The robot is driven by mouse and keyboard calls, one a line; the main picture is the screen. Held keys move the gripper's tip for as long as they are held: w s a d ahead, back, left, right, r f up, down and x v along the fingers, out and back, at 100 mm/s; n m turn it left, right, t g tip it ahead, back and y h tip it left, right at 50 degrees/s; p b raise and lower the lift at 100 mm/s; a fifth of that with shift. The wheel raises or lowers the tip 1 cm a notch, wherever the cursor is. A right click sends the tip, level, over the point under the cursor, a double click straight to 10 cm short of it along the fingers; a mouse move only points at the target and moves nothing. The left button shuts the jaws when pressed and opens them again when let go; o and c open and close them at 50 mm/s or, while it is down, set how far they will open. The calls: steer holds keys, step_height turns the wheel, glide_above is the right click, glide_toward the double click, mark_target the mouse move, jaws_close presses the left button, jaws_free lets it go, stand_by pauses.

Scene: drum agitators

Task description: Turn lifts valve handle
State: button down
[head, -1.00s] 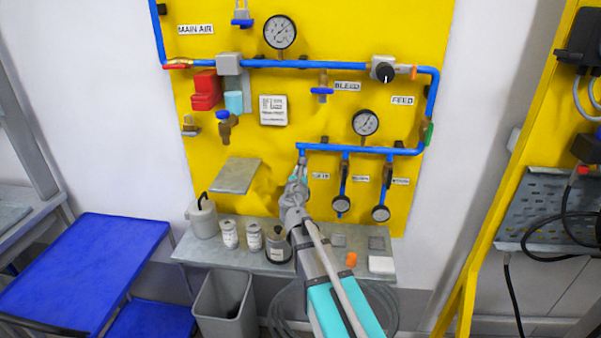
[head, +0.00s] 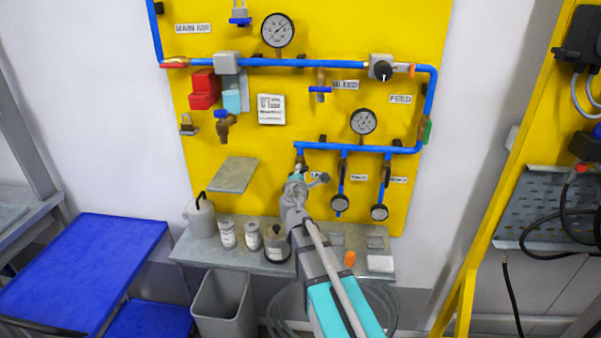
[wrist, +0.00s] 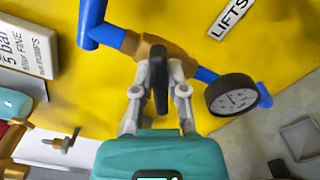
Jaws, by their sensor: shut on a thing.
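The lifts valve is a brass body (wrist: 178,50) on a blue pipe in the wrist view, with the LIFTS label (wrist: 231,15) at upper right. Its dark handle (wrist: 159,80) stands between my fingers, nearly upright in the picture. My gripper (wrist: 158,92) is shut on this handle, one finger on each side. In the head view my gripper (head: 297,177) is at the left of the three lower blue branch pipes and hides most of the valve and handle. A dark-rimmed gauge (wrist: 232,95) is close at right of my fingers.
The yellow panel (head: 290,100) lies close behind the valve. Two more branch gauges (head: 341,203) and (head: 380,212) hang to the right. Below is a grey shelf (head: 200,248) with several containers. A tilted grey plate (head: 233,174) is at left of my gripper.

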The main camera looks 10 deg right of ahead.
steer(key=m, duration=0.6)
steer(key=shift+d+f, duration=0.1)
steer(key=shift+f, duration=0.1)
stand_by(0.4)
steer(key=c, duration=0.7)
jaws_free()
steer(key=shift+o, duration=0.2)
steer(key=v, duration=1.2)
